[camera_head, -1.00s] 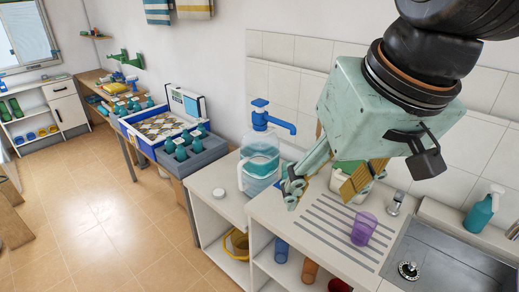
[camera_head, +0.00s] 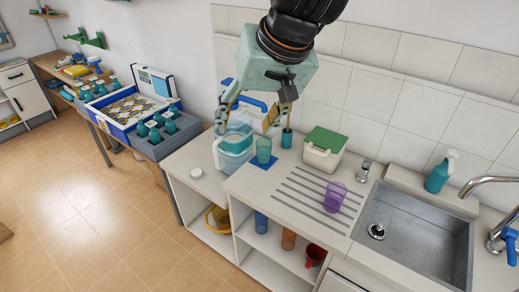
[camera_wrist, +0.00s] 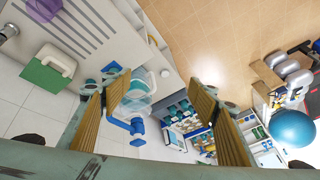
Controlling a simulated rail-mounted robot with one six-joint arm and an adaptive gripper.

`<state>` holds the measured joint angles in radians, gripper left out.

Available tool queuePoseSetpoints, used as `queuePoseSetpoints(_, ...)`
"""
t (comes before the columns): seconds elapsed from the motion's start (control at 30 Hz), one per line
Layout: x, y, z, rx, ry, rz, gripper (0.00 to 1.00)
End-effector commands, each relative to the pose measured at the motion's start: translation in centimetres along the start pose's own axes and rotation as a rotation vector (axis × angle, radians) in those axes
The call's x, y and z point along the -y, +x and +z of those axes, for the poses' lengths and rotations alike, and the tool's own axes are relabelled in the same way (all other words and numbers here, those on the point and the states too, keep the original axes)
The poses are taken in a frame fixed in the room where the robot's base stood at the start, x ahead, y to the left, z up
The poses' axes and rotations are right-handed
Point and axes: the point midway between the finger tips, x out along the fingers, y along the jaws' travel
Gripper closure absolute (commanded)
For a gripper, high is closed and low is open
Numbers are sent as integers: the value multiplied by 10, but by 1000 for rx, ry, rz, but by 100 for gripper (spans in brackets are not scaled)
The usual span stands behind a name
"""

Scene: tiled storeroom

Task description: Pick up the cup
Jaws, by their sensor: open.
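Two cups stand on the counter (camera_head: 253,184) in the head view. A clear purple cup (camera_head: 335,197) stands upright on the grooved drainboard. A clear teal-green cup (camera_head: 264,150) stands on a blue square (camera_head: 262,163) farther left. My gripper (camera_head: 246,124) is open and empty, with its fingers pointing down. In the head view its fingertips appear just above the teal-green cup and in front of the water jug (camera_head: 236,150); how far apart in depth, I cannot tell. In the wrist view my open fingers (camera_wrist: 162,100) show the jug between them.
A box with a green lid (camera_head: 324,147) stands behind the drainboard. The sink (camera_head: 420,226), tap (camera_head: 490,184) and spray bottle (camera_head: 440,173) are to the right. Blue, orange and red vessels stand on the shelf below. The drainboard around the purple cup is clear.

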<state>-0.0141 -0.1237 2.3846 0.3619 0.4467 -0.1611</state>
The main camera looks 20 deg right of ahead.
Motion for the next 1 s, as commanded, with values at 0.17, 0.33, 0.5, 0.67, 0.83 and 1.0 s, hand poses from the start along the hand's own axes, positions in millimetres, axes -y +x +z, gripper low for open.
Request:
queuePoseSetpoints(0.17, 2, 19, -26, -11, 27, 0, 46)
queuePoseSetpoints(0.33, 1, 38, -49, -27, 53, 3, 46)
queuePoseSetpoints(0.5, -2, 59, -69, -39, 82, 12, 46)
queuePoseSetpoints(0.67, -6, 79, -88, -51, 106, 24, 46)
queuePoseSetpoints(0.83, -13, 101, -105, -64, 134, 41, 46)
queuePoseSetpoints(1.0, -21, 123, -120, -77, 161, 63, 46)
